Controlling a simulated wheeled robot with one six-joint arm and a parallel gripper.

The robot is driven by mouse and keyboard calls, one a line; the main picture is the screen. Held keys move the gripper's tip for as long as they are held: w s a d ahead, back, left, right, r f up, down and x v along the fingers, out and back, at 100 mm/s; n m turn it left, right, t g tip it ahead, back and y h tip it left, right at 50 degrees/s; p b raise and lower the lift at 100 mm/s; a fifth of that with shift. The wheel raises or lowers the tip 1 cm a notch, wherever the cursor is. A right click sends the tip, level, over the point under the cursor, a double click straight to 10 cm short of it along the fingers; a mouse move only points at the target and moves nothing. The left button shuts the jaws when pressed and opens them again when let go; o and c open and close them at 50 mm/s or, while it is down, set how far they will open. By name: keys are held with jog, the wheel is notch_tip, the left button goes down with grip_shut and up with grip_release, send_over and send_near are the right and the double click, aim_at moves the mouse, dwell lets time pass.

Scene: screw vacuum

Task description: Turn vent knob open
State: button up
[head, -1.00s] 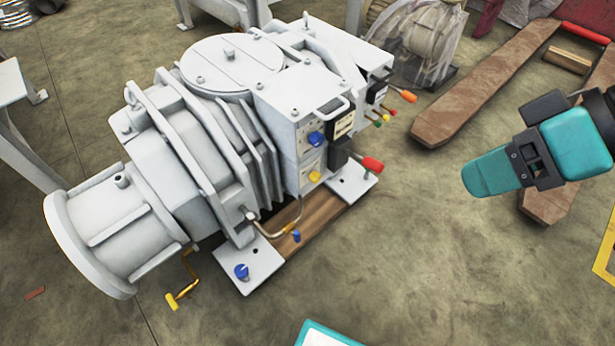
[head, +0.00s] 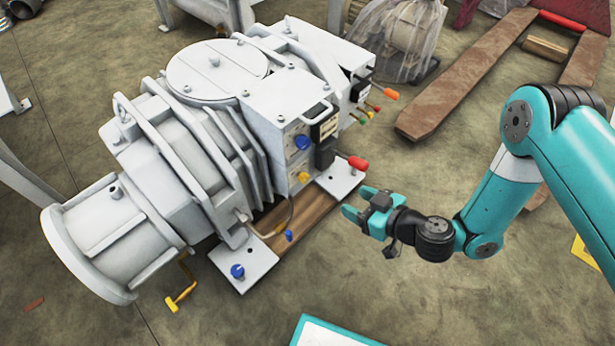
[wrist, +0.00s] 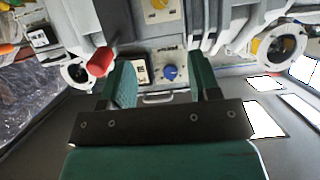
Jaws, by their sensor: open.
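The vacuum machine (head: 180,160) is a large grey-white ribbed body with a control panel on its right side. On that panel are a blue knob (head: 302,142) and, below it, a yellow knob (head: 304,177); I cannot tell which is the vent knob.
A blue knob (head: 237,271) stands on the base plate.

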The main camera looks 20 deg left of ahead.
aim_at(307, 179)
jog(key=b+x, duration=0.2)
jog(key=x, duration=0.3)
jog(key=b+x, duration=0.1)
jog(key=x, duration=0.4)
jog(key=b+x, duration=0.2)
jog(key=x, duration=0.3)
jog(key=shift+w+a+f+b, duration=0.15)
jog(key=shift+a+f+b, duration=0.15)
jog(key=shift+f, duration=0.1)
jog(key=shift+w+a+f, duration=0.15)
jog(key=shift+w+a, duration=0.15)
jog(key=shift+a, duration=0.3)
jog(key=shift+c, duration=0.2)
jog(key=c, duration=0.9)
